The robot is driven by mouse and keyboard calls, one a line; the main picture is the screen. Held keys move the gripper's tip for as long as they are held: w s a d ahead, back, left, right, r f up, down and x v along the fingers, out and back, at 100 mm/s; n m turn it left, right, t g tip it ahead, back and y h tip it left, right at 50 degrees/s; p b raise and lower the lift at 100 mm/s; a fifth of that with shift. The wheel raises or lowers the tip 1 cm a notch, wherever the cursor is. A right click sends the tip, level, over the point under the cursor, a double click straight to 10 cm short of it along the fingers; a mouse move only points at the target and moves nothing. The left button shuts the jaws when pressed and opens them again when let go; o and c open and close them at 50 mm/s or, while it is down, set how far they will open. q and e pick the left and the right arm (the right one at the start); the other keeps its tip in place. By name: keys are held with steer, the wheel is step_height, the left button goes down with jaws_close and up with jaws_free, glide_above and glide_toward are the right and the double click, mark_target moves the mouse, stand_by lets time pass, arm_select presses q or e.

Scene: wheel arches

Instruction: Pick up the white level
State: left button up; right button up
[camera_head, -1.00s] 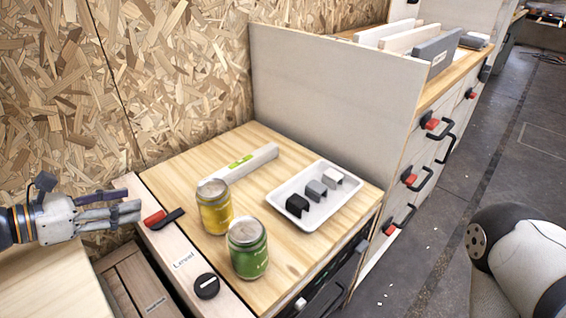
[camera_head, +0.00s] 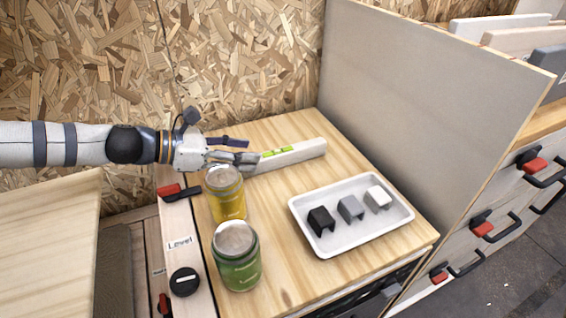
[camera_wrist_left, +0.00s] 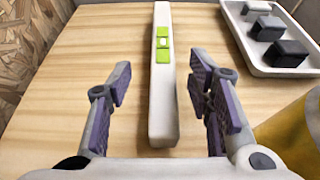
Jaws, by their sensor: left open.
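The white level (camera_head: 298,153) lies flat on the wooden worktop, behind the cans, with a green vial window in its middle. In the left wrist view the level (camera_wrist_left: 161,105) runs lengthwise away from me, its near end between my fingers. My left gripper (camera_head: 250,158) reaches in from the left over the level's left end, which it partly hides. In the left wrist view the left gripper (camera_wrist_left: 158,92) is open, with a purple-padded finger on each side of the level and a gap on both sides. My right gripper is not in view.
A yellow can (camera_head: 226,196) and a green can (camera_head: 237,258) stand close in front of the left gripper. A white tray (camera_head: 352,238) with black, grey and white pieces lies to the right. A grey panel (camera_head: 420,110) rises behind the tray, and a chipboard wall (camera_head: 260,50) stands at the back.

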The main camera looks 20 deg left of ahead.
mark_target(266, 155)
arm_select(q)
steer(key=x, duration=0.2)
steer(key=b+x, duration=0.2)
steer(key=x, duration=0.1)
steer(key=shift+d+f, duration=0.3)
steer(key=shift+f, duration=0.15)
steer(key=shift+w+d, duration=0.15)
steer(key=shift+w, duration=0.1)
steer(key=shift+r, duration=0.15)
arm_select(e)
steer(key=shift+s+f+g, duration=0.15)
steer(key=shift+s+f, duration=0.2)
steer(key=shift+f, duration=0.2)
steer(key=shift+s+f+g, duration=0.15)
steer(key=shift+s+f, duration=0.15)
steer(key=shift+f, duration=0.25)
arm_select(q)
jaws_close()
